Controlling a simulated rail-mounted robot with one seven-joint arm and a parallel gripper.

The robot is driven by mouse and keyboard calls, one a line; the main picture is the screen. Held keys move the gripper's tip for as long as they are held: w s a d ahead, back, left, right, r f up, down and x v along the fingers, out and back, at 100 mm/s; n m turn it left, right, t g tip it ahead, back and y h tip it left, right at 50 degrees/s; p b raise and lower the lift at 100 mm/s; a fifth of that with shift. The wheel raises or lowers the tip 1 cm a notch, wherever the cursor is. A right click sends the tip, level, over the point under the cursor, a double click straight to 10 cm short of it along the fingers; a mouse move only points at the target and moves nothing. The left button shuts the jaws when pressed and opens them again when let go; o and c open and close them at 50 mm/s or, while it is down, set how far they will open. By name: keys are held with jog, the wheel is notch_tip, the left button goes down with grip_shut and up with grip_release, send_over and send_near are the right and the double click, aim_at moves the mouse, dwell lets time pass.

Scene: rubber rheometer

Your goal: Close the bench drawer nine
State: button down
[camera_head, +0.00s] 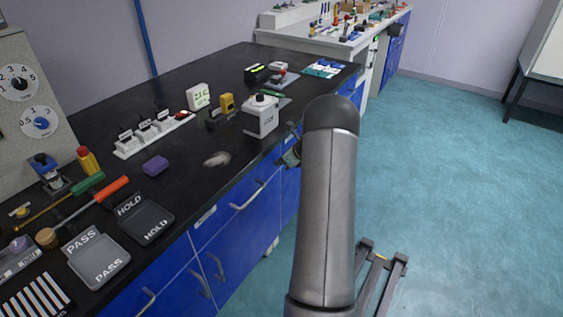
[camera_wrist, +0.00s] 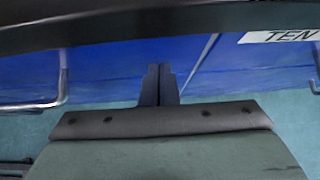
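Blue drawer fronts run under the black bench top in the head view. One front (camera_head: 238,218) has a long silver handle (camera_head: 248,196); the small labels there are too small to read. My gripper (camera_head: 291,156) is by the bench edge, partly hidden behind my arm. In the wrist view its two dark fingers (camera_wrist: 159,86) are together, with nothing seen between them, pointing at a blue front (camera_wrist: 110,75). A silver handle (camera_wrist: 45,104) is at the left there. A label reading TEN (camera_wrist: 280,36) is at the right, past a seam. No label reading nine is legible, and I cannot tell how far any drawer stands out.
The black bench top (camera_head: 215,110) overhangs the fronts and carries a white box device (camera_head: 261,116), a purple block (camera_head: 155,165), and PASS (camera_head: 97,255) and HOLD (camera_head: 145,218) trays. The teal floor (camera_head: 450,170) to the right is mostly clear.

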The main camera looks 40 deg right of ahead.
jog(key=s+f+v, duration=0.1)
jog(key=f+v, duration=0.1)
jog(key=v, duration=1.1)
jog(key=shift+s+d, duration=0.3)
jog(key=shift+s, duration=0.05)
jog(key=s+a+r+n+g+p, duration=0.15)
jog(key=a+r+n, duration=0.3)
jog(key=a, duration=0.55)
jog(key=s+a+r+n+g+y+p, duration=0.1)
jog(key=a+r+n+g+p, duration=0.2)
jog(key=a+n, duration=0.5)
jog(key=s+a+r+n+g+p, duration=0.1)
jog(key=a+r+n+p, duration=0.15)
jog(key=a+r, duration=0.65)
jog(key=s+a+r+n+g+h+p, duration=0.1)
jog(key=s+a+n+p, duration=0.4)
jog(key=s+a+n, duration=1)
jog(key=s+n+g+h, duration=0.1)
jog(key=s+n+h, duration=0.1)
jog(key=s, duration=0.1)
jog(key=shift+s+a+n+g+h, duration=0.2)
jog(key=shift+s+n+g+h, duration=0.1)
jog(key=shift+g+h, duration=0.1)
